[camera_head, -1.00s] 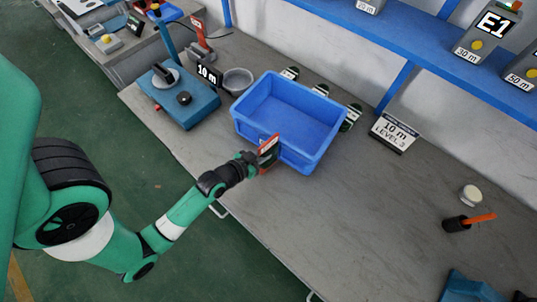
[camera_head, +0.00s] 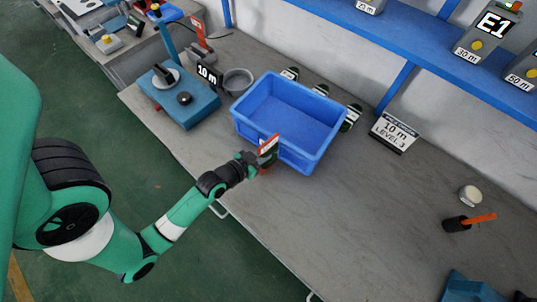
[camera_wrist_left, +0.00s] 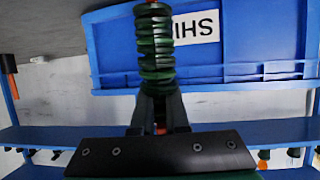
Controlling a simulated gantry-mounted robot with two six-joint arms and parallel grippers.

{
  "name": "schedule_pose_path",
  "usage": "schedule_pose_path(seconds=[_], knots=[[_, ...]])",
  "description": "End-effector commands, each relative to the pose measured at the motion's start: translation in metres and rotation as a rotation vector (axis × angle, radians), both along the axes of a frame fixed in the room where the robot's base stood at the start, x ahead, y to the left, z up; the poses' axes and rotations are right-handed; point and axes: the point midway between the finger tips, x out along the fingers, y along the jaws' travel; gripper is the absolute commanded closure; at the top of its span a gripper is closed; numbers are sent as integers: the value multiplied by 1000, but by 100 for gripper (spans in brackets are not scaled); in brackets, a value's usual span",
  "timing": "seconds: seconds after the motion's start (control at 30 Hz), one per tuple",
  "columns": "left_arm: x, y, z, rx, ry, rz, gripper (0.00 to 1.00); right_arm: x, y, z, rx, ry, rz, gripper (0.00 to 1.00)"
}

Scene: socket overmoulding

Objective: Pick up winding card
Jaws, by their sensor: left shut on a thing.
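My left gripper (camera_head: 259,161) is at the near side of the blue bin, outside its front wall. In the left wrist view, its fingers (camera_wrist_left: 159,100) are shut on a winding card (camera_wrist_left: 154,45) wound with dark green turns. The card stands out in front of the fingertips, with the bin wall behind it. In the head view, the held card is small and mostly hidden by the gripper. Several similar green-and-white cards (camera_head: 350,117) stand behind the bin. My right gripper is not in view.
The empty blue bin (camera_head: 325,158) stands on the grey bench, with a small red-and-white plate (camera_head: 268,145) at its front. A blue winding device (camera_head: 190,108) and grey bowl (camera_head: 238,80) are to its left.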

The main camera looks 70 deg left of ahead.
Motion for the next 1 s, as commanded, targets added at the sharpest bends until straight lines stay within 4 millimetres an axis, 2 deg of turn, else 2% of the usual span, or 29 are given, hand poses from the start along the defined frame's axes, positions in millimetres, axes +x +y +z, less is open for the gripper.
schedule_pose_path(seconds=[0.23,0.37,0.47,0.6,0.77,1.0], knots=[[-2,-1,4,1,-3,0,100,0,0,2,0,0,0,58],[-10,-4,14,1,-3,1,100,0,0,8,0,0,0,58],[-25,-12,24,-1,-1,2,100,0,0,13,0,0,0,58],[-62,-30,45,-4,2,4,100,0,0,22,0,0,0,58],[-104,-48,62,-6,0,14,100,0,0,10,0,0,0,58],[-123,-55,69,-19,16,21,100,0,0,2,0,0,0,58]])
